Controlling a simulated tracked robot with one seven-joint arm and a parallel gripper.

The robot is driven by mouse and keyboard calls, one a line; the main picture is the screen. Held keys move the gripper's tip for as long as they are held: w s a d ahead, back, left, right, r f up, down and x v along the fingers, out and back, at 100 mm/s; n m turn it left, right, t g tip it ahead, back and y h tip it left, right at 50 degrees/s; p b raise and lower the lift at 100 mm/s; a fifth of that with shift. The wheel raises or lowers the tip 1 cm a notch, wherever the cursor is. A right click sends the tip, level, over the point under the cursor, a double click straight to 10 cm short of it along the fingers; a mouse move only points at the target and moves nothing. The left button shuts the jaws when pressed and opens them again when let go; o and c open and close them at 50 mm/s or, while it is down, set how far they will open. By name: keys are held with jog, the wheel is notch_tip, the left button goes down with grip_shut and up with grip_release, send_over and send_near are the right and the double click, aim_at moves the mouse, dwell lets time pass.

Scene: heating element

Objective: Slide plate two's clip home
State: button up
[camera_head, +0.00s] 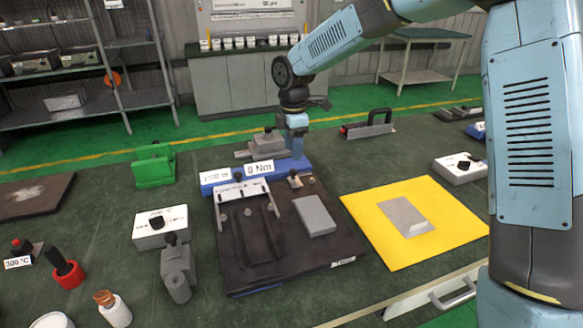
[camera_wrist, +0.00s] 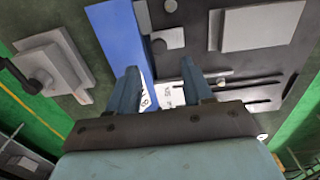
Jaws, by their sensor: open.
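A dark fixture board (camera_head: 265,270) lies in the middle of the bench, with a blue strip (camera_head: 218,188) along its back edge. A grey plate (camera_head: 315,215) lies flat on its right half, and a dark slotted recess is on its left half. A small clip with a dark knob (camera_head: 295,180) stands behind the grey plate; I cannot tell which plate number it serves or how far it is in. The grey plate also shows in the wrist view (camera_wrist: 262,25). My gripper (camera_wrist: 160,84) is open and empty, over the blue strip's end of the board; its tips are partly hidden in the head view.
A yellow mat (camera_head: 365,205) with another grey plate (camera_head: 405,216) lies to the right. A white switch box (camera_head: 148,236) and a grey toggle clamp (camera_head: 178,270) stand left of the board. A green block (camera_head: 153,168) stands behind left. The bench's front left holds bottles.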

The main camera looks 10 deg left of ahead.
aim_at(293, 171)
notch_tip(293, 171, down, 8)
jog(key=shift+r, duration=0.25)
jog(key=shift+c, duration=0.2)
grip_shut()
dwell(0.4)
